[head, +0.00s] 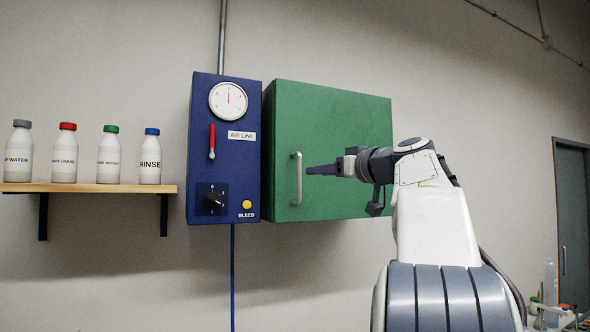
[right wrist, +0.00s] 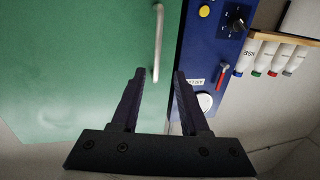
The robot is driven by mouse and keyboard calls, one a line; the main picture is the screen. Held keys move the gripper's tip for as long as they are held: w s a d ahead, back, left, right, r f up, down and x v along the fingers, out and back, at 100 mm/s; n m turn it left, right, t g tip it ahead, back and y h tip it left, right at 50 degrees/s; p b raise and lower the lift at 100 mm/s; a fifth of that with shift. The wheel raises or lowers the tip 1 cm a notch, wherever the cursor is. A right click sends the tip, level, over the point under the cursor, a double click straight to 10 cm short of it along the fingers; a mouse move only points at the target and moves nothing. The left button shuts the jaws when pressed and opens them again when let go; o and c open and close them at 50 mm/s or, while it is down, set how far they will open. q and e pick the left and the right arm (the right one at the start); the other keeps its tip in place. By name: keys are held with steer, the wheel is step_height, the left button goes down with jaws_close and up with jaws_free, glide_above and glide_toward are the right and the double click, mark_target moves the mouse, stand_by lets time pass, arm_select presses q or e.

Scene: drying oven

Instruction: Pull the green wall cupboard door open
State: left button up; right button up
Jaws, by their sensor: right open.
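The green wall cupboard (head: 340,120) hangs on the wall, and its door looks closed. A pale vertical bar handle (head: 296,180) is near the left edge of the door. My right gripper (head: 312,170) is just to the right of the handle in the head view. In the right wrist view the gripper (right wrist: 160,74) is open, with the lower end of the handle (right wrist: 157,45) near the gap between its fingertips. I cannot tell whether a finger touches the handle. The left gripper is not in view.
A blue air line panel (head: 225,165) with a gauge, red lever, black knob and yellow button adjoins the cupboard on the left. A wooden shelf (head: 95,188) with several bottles is further left. Glassware (head: 550,285) shows at the lower right.

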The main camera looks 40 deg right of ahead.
steer(key=p, duration=0.6)
glide_toward(303, 169)
steer(key=w+a, duration=0.4)
steer(key=w, duration=0.1)
steer(key=shift+w+d+f, duration=0.1)
steer(key=shift+w+f, duration=0.45)
steer(key=shift+w, duration=0.2)
jaws_close()
